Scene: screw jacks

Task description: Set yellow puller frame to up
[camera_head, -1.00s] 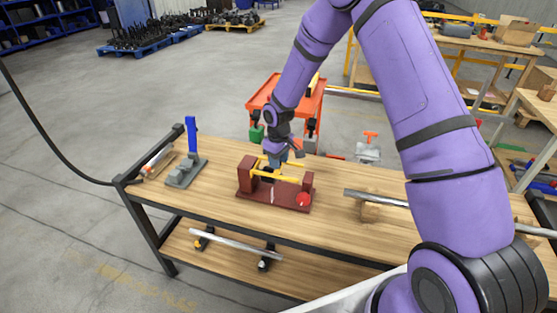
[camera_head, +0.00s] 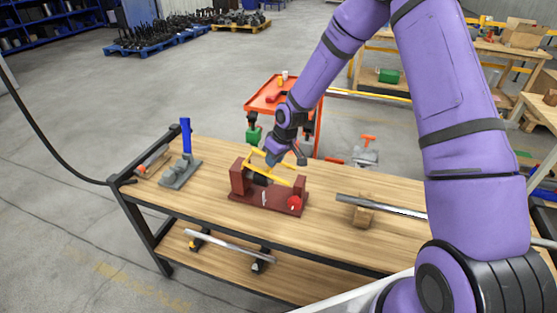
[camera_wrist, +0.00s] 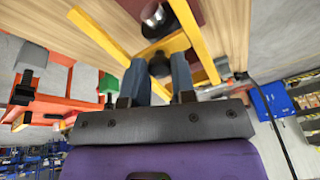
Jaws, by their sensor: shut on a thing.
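The yellow puller frame (camera_head: 284,181) sits on a dark red jack base (camera_head: 262,199) on the workbench, between two upright end blocks. The frame is tilted, with one of its bars raised above the base. My gripper (camera_head: 267,159) is at the raised side of the frame. A dark round part between the fingers is partly hidden. A red round knob (camera_head: 294,203) is on the right end block.
A grey jack with a blue upright handle (camera_head: 186,135) stands to the left. A metal bar (camera_head: 380,206) on a wooden block lies to the right. An orange cart (camera_head: 270,97) is behind the bench. Bare bench top (camera_head: 325,180) lies right of the base.

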